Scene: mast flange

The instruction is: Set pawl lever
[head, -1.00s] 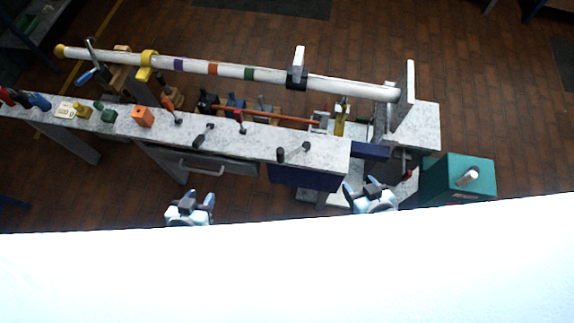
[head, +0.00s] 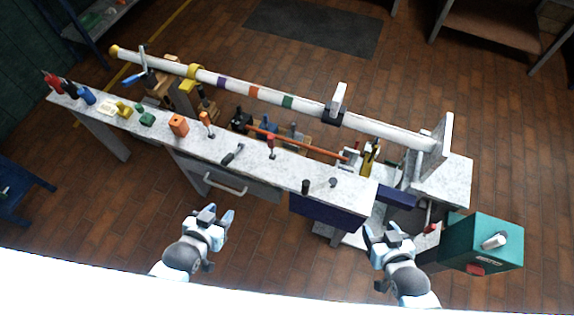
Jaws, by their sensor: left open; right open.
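I cannot tell for sure which part is the pawl lever. A crank with a blue handle (head: 134,77) stands by a wooden block at the far left, near the mast's tip. A yellow upright lever-like part (head: 369,158) stands at the right, near the mast's flange plate (head: 440,142). The white mast (head: 265,97) with coloured bands lies lengthwise behind the bench. My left gripper (head: 213,222) is open and empty, in front of the bench's drawer handle. My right gripper (head: 388,238) is open and empty, in front of the bench's right end, left of the teal box.
The narrow speckled bench top (head: 235,150) carries several small tools and an orange block (head: 179,125). A drawer handle (head: 225,184) juts from its front. A teal box (head: 483,240) stands at the right. Bare brick floor (head: 110,205) lies in front of the bench.

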